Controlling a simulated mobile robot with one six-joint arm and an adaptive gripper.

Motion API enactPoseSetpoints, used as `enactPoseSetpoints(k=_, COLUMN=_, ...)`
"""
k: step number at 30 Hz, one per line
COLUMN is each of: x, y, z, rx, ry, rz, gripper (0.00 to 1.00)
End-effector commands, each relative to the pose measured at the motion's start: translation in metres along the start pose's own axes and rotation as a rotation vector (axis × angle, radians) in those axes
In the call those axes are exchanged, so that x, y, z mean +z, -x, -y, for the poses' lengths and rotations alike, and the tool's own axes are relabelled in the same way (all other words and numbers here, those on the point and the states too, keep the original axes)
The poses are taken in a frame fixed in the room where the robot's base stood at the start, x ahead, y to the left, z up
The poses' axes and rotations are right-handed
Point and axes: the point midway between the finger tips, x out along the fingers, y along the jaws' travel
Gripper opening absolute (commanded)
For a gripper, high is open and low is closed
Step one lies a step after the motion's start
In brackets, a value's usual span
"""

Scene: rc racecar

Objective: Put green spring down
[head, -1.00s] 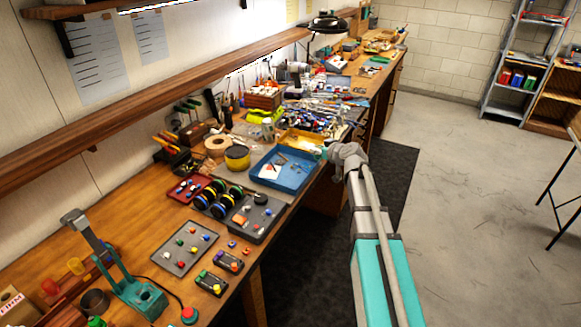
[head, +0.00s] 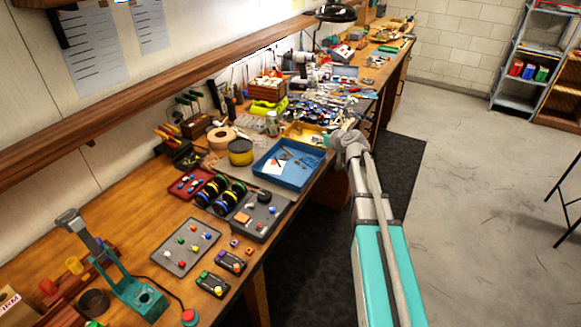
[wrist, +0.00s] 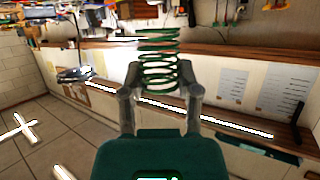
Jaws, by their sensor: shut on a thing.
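The green spring (wrist: 158,60) is a coil seen in the wrist view, standing upright in the picture between the two grey fingers of my gripper (wrist: 161,76). My gripper is shut on it. In the head view my arm reaches forward along the bench's right edge, and its grey wrist end is near the blue tray. The spring and fingertips cannot be made out in the head view.
The wooden workbench (head: 130,232) is crowded. A blue tray (head: 262,172), grey trays with small parts (head: 179,262), a yellow-black tin (head: 240,152) and black wheels (head: 214,192) stand on it. A green press (head: 138,297) is at the near left. Open floor (head: 460,220) lies right.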

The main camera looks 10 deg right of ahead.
Motion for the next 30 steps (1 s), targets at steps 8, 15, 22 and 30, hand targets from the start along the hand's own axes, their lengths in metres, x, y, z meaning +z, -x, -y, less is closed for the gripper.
enactPoseSetpoints(k=8, x=0.015, y=-0.004, z=-0.003, rx=-0.029, ry=0.011, rz=0.003, gripper=0.24)
enactPoseSetpoints(k=15, x=0.037, y=-0.013, z=0.002, rx=-0.104, ry=0.042, rz=0.001, gripper=0.24)
enactPoseSetpoints(k=22, x=0.041, y=-0.014, z=0.005, rx=-0.138, ry=0.057, rz=-0.003, gripper=0.24)
enactPoseSetpoints(k=30, x=0.041, y=-0.014, z=0.005, rx=-0.138, ry=0.057, rz=-0.003, gripper=0.24)
